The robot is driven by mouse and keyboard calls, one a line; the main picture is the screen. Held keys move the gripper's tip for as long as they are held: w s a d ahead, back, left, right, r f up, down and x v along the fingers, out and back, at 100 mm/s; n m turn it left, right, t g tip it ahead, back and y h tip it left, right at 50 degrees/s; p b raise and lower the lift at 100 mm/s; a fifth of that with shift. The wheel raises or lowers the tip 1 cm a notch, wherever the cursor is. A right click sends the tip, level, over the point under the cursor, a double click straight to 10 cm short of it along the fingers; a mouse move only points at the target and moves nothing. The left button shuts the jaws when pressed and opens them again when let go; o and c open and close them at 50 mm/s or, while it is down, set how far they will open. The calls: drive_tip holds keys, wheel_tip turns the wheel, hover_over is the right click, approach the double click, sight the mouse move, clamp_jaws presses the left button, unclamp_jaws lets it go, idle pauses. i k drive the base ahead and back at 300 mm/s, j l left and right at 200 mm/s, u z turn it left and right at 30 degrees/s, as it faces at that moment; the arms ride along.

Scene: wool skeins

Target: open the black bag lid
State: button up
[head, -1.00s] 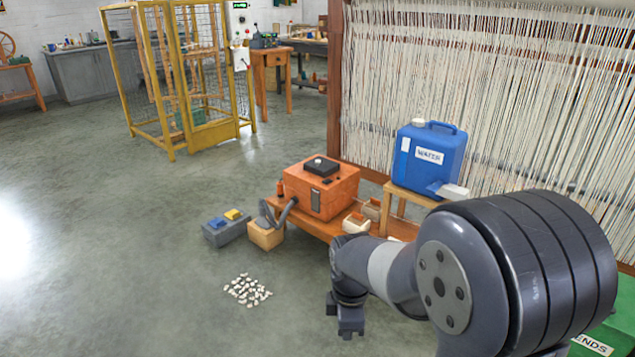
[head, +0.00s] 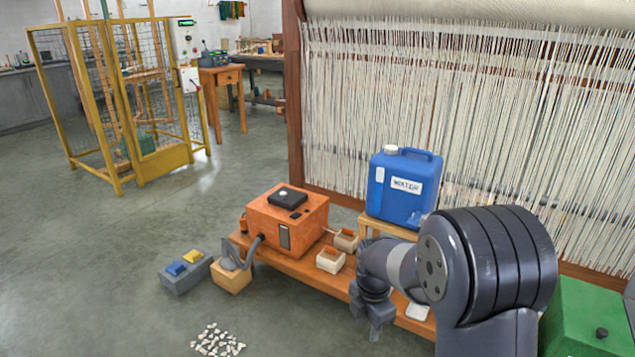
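A black square lid (head: 288,198) with a small knob-like spot on it lies flat on top of an orange box-shaped machine (head: 305,222). It looks shut. The machine stands on a low wooden bench, and a grey hose runs from its left side to a nozzle (head: 232,255). My gripper (head: 376,328) hangs low at the front of the bench, to the right of and nearer than the machine, clear of the lid. Its fingers are small and dark, so their opening cannot be made out. I see nothing held in it.
A blue water jug (head: 400,190) stands on a wooden stand behind my arm. Two small boxes (head: 331,260) (head: 346,240) sit right of the machine. A green bin (head: 580,318) is at right. The left floor is open.

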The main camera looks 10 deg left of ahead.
sight(286, 197)
drive_tip(key=i+j+z, duration=0.1)
drive_tip(key=i+j, duration=0.3)
drive_tip(key=i+j+z, duration=0.15)
drive_tip(key=i+j, duration=0.2)
drive_tip(key=i+j+z, duration=0.1)
drive_tip(key=i+j, duration=0.25)
drive_tip(key=j, duration=0.25)
drive_tip(key=i+j+z, duration=0.15)
drive_tip(key=i+j, duration=0.15)
drive_tip(key=j, duration=0.2)
drive_tip(key=i+j, duration=0.25)
drive_tip(key=j, duration=0.15)
drive_tip(key=i+j, duration=0.25)
drive_tip(key=j, duration=0.2)
drive_tip(key=i+j, duration=0.25)
drive_tip(key=j, duration=0.15)
